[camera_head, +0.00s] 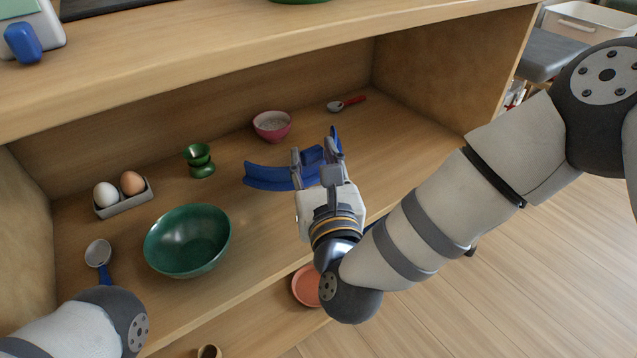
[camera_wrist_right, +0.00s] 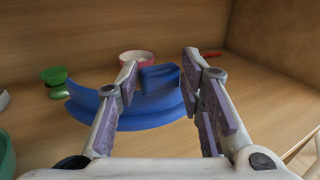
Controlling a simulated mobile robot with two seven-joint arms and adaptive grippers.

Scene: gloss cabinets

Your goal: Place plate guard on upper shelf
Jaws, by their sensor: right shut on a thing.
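The plate guard is a blue curved band (camera_head: 268,178), seen in the head view over the middle shelf board. It also shows in the right wrist view (camera_wrist_right: 150,112), between and beyond the fingers. My right gripper (camera_head: 316,158) is shut on it, and the fingers hide part of the band. Whether the band touches the board below is hard to tell.
The middle shelf holds a large green bowl (camera_head: 188,240), an egg tray (camera_head: 124,203), a green egg cup (camera_head: 199,160), a pink bowl (camera_head: 272,126), a red-handled spoon (camera_head: 346,104) and a blue-handled strainer (camera_head: 99,256).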

